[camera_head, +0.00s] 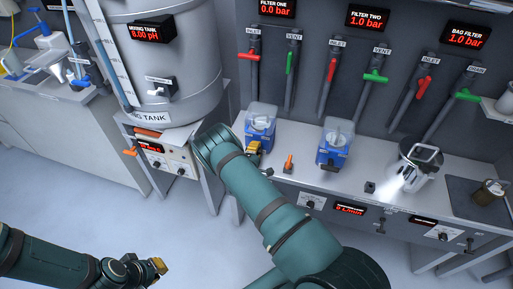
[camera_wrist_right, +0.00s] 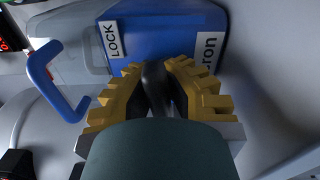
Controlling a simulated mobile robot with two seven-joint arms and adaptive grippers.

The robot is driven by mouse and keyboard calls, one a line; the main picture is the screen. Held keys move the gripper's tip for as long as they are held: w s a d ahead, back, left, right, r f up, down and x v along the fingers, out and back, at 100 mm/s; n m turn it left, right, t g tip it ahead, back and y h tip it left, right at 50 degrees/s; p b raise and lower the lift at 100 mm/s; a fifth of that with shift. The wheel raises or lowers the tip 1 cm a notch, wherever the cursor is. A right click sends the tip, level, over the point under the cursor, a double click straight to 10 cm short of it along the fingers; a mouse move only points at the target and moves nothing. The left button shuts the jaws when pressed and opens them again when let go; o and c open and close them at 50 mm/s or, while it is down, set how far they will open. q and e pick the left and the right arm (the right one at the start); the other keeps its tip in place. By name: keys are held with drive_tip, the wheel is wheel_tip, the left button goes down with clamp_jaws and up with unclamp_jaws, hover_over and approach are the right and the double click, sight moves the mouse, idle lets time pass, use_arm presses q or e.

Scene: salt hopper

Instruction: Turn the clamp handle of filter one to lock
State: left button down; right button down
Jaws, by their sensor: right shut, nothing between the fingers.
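Filter one (camera_head: 261,118) is a blue housing with a clear top on the bench, below the display reading 0.0 bar. My right gripper (camera_head: 254,148) is at its front, low down. In the right wrist view, its yellow fingers (camera_wrist_right: 158,95) are shut in front of the blue housing face (camera_wrist_right: 172,28). A black bar (camera_wrist_right: 153,76), which looks like the clamp handle, shows between the fingers; I cannot tell whether they touch it. A white LOCK label (camera_wrist_right: 113,40) is up and left of it. My left gripper (camera_head: 158,266) hangs over the floor, away from the bench; its opening is unclear.
A blue curved handle (camera_wrist_right: 55,85) sits left of the fingers in the right wrist view. An orange lever (camera_head: 288,163) stands on the bench between filter one and filter two (camera_head: 335,145). The mixing tank (camera_head: 170,65) is at left. The floor before the bench is open.

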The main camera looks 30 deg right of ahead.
drive_tip(key=shift+s+a+f+m, duration=0.1)
drive_tip(key=shift+a+f+m, duration=0.15)
drive_tip(key=shift+m, duration=0.25)
drive_tip(key=c, duration=0.9)
unclamp_jaws()
drive_tip(key=shift+r, duration=0.1)
drive_tip(key=shift+c, duration=0.2)
drive_tip(key=shift+d+r, duration=0.1)
drive_tip(key=v, duration=1.2)
